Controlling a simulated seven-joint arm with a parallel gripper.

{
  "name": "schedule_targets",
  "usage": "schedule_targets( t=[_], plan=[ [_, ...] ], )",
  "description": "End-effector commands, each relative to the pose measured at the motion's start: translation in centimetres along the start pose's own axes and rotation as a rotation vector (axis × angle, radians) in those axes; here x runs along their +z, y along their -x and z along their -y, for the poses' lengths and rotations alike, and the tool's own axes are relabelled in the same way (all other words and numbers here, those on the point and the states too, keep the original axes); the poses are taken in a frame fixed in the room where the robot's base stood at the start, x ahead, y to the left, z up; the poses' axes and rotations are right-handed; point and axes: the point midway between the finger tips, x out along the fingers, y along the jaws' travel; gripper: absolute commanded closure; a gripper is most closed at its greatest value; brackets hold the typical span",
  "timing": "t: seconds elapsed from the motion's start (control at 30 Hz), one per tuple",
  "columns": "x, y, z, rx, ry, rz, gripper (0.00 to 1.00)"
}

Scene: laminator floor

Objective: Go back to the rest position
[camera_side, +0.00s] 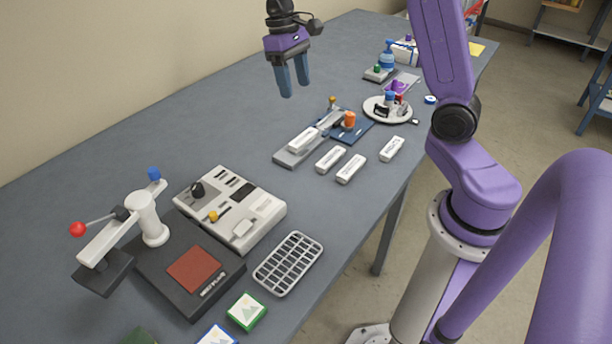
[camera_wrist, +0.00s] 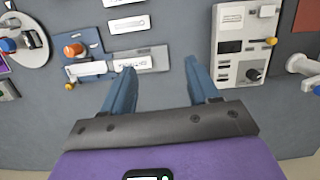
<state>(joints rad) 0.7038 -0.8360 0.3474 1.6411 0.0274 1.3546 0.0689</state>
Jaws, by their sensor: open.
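My gripper (camera_side: 292,78) hangs above the far side of the grey table (camera_side: 130,122), fingers pointing down. Its two blue fingers are apart with nothing between them, and they also show spread in the wrist view (camera_wrist: 160,80). In the side view it is up and left of a grey plate (camera_side: 287,158) that bears a white labelled block (camera_side: 303,139). The gripper is clear of the table and touches nothing that I can see.
A lever press (camera_side: 148,215), a white control box (camera_side: 262,205) and a wire rack (camera_side: 288,264) stand in the left foreground. Loose white blocks (camera_side: 350,169) lie near the table's right edge. A round tray (camera_side: 388,109) and a blue bottle (camera_side: 387,56) stand farther back.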

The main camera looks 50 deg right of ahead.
Motion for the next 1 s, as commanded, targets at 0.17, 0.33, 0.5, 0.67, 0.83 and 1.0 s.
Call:
schedule_targets(
  t=[0.17,0.33,0.5,0.67,0.83,1.0],
  plan=[
    [4.7,-0.8,5.3,0.038,0.213,-0.047,0.4],
    [9.8,-2.1,8.8,0.065,0.411,-0.089,0.4],
    [15.2,-3.9,10.8,0.084,0.611,-0.128,0.4],
    [20.1,-5.9,11.3,0.095,0.798,-0.164,0.4],
    [23.9,-7.8,10.9,0.099,0.954,-0.191,0.4],
    [25.5,-8.8,10.5,0.099,1.031,-0.204,0.4]
  ],
)
